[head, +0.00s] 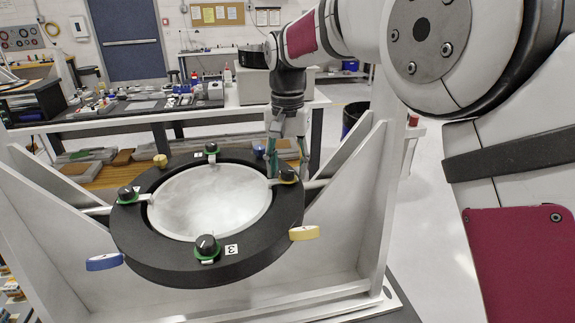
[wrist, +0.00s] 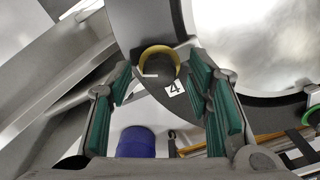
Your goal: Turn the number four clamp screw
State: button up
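The number four clamp screw (wrist: 158,67) is a dark round knob with a yellow collar partly around it, beside a white label "4" (wrist: 174,88) on the black ring. In the head view this screw (head: 288,176) is at the right side of the ring (head: 190,269), partly hidden by my gripper. My gripper (head: 287,163) points down over it. In the wrist view, my gripper (wrist: 160,66) is open, with a green-padded finger on either side of the screw. I see no finger touching it, but cannot judge the height gap.
Three other knobs with green collars stand on the ring: left (head: 126,193), far (head: 211,148) and near (head: 206,247). The ring holds a round mirror (head: 208,200) in a pale frame (head: 350,220). Blue (head: 104,262) and yellow (head: 304,233) tabs stick out. A cluttered bench stands behind.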

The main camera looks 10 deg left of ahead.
aim_at(288, 170)
notch_tip(288, 170, up, 12)
dwell(0.6)
jog(key=s+d+r+t, duration=0.1)
jog(key=s+d+r, duration=0.3)
jog(key=d, duration=0.7)
jog(key=s+d+r+t, duration=0.1)
jog(key=s+d+t, duration=0.1)
jog(key=s+d, duration=0.65)
jog(key=s+d+f+t, duration=0.2)
jog(key=s+d+f, duration=0.8)
jog(key=s+d, duration=0.3)
jog(key=shift+s+t, duration=0.3)
jog(key=shift+s, duration=0.6)
